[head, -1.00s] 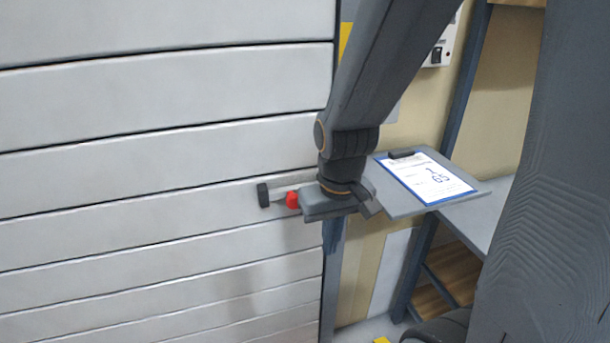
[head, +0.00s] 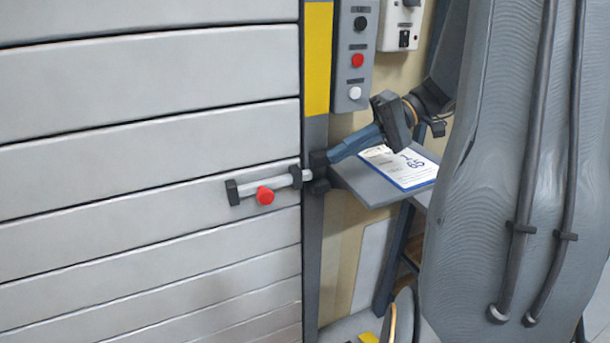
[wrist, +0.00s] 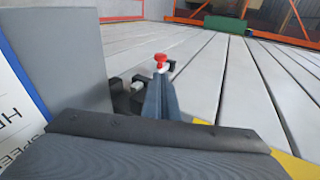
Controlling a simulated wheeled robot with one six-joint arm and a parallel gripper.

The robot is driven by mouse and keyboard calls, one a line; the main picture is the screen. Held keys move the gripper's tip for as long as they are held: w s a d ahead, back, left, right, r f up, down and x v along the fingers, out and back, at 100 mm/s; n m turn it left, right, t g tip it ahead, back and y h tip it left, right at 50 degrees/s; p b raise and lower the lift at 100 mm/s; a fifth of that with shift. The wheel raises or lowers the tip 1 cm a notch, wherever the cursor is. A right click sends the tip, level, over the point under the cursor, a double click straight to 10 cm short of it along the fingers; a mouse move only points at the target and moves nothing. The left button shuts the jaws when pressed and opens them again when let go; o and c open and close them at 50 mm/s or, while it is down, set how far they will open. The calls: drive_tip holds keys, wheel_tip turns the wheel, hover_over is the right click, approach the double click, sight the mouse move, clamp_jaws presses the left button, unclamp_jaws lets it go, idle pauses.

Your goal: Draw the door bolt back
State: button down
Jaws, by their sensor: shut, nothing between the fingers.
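The door bolt (head: 282,184) is a silver bar in dark brackets on the grey slatted door, with a red knob (head: 265,195) hanging at its front. The bar's right end spans the gap to a dark keeper (head: 319,180) on the door post. My gripper (head: 331,157) is shut and empty, its blue-grey fingers pointing left at the keeper, right of the knob. Whether they touch the keeper I cannot tell. In the wrist view, the shut fingers (wrist: 158,92) point toward the red knob (wrist: 160,58), which lies beyond their tips; they hide part of the bar.
A grey shelf (head: 365,187) with a clipboard (head: 401,166) sits right of the post, below my gripper. A button box (head: 355,60) with black, red and white buttons is above. The post carries a yellow band (head: 318,60). The door face left of the bolt is clear.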

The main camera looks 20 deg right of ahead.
sight(272, 194)
drive_tip(key=p+x, duration=0.3)
drive_tip(key=x, duration=1)
drive_tip(key=shift+a+f+p, duration=0.1)
drive_tip(key=shift+a+p, duration=0.25)
drive_tip(key=shift+p, duration=0.05)
drive_tip(key=shift+s+a+f+b, duration=0.1)
drive_tip(key=shift+a+f+b, duration=0.1)
drive_tip(key=shift+a+b, duration=0.4)
drive_tip(key=shift+a, duration=0.15)
